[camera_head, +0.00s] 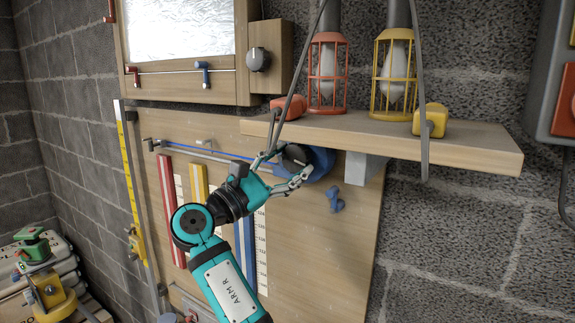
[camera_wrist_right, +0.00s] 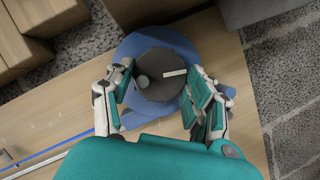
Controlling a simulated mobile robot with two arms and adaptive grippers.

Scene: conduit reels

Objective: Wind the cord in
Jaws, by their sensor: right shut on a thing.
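A blue reel (camera_head: 322,166) is on the wooden board under the shelf; it also shows in the right wrist view (camera_wrist_right: 128,48). Its dark round knob (camera_wrist_right: 158,88) carries a white mark and a small round peg. My right gripper (camera_wrist_right: 162,84) has its fingers on both sides of the knob and is shut on it. In the head view my right gripper (camera_head: 290,168) partly covers the reel. A thin blue cord (camera_wrist_right: 65,148) runs along a grey conduit toward the reel; it also shows in the head view (camera_head: 183,148). My left gripper is out of view.
The wooden shelf (camera_head: 470,143) with a red caged lamp (camera_head: 327,85) and a yellow caged lamp (camera_head: 393,80) is just above my right gripper. Striped scales stand on the board (camera_head: 325,255). A small blue clip (camera_head: 335,199) is below the reel.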

